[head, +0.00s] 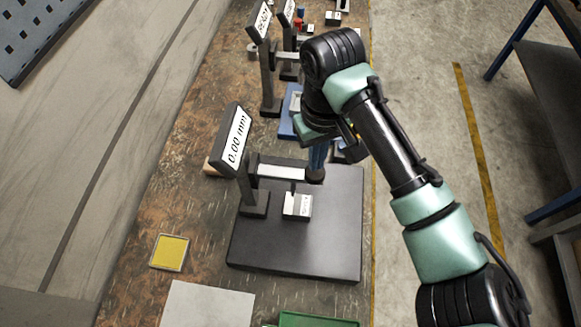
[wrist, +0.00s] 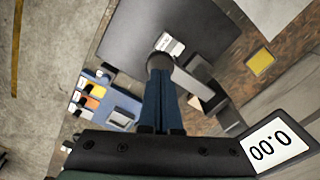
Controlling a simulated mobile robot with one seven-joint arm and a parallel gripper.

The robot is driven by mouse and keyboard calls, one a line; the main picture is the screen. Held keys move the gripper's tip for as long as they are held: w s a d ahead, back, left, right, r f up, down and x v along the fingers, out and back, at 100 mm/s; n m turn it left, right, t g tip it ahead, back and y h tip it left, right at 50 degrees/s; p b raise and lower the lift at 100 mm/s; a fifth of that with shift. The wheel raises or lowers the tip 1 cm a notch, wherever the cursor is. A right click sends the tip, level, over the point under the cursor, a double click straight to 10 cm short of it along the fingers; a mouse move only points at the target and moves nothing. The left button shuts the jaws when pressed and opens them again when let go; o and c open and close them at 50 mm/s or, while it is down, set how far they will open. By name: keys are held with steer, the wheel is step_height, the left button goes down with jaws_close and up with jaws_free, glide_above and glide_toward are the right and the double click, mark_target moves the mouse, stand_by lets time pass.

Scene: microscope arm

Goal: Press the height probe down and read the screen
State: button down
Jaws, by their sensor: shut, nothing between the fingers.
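The height gauge stands on a black base plate (head: 295,250), with a dark post (head: 250,190) and a pale horizontal arm (head: 282,172). Its screen (head: 236,137) reads 0.00 mm; it also shows in the wrist view (wrist: 275,145). A dark round knob (head: 315,176) is at the arm's right end. A thin dark stem (head: 293,188) comes down over a small labelled block (head: 297,206) on the plate. My gripper (head: 317,166) is shut and empty, its blue fingers pointing down at the knob. In the wrist view the fingertips (wrist: 159,72) overlap the knob; contact is unclear.
A yellow square pad (head: 169,252) and a grey sheet (head: 208,304) lie nearer on the bench. Part of a green tray (head: 315,320) shows at the bottom edge. More screens on posts (head: 268,75) stand farther back. A blue tray (wrist: 102,98) holds small coloured parts.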

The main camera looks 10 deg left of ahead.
mark_target(313, 180)
stand_by(0.3)
steer(key=shift+f+b, duration=2.1)
steer(key=shift+f, duration=1.8)
steer(key=shift+s+r, duration=0.1)
step_height(313, 180, up, 8)
steer(key=p, duration=0.7)
steer(key=shift+p, duration=0.35)
step_height(313, 180, up, 13)
